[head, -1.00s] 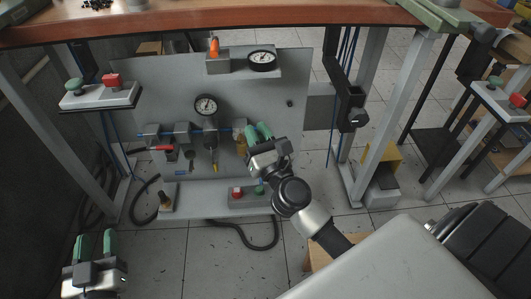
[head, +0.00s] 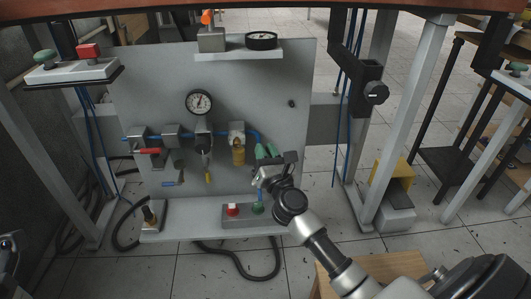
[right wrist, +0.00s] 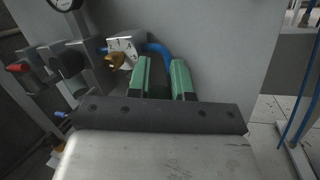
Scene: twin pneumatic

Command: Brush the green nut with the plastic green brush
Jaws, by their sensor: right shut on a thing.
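My right gripper (head: 266,152) has green fingers and is in front of the panel's right half, just right of a yellow-brown fitting (head: 238,152). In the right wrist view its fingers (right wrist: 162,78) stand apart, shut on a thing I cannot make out. A blue hose (right wrist: 156,48) passes close by the fingertips. I cannot pick out a green brush or a green nut for certain. A green button (head: 258,208) sits on the grey box below the gripper, beside a red button (head: 233,209).
The grey panel (head: 270,100) carries gauges, including one in its middle (head: 199,102), and a red-handled valve (head: 149,151). A small brown-topped object (head: 150,213) stands at the panel's lower left. A black hose (head: 250,274) lies on the tiled floor. A table leg (head: 410,130) stands at right.

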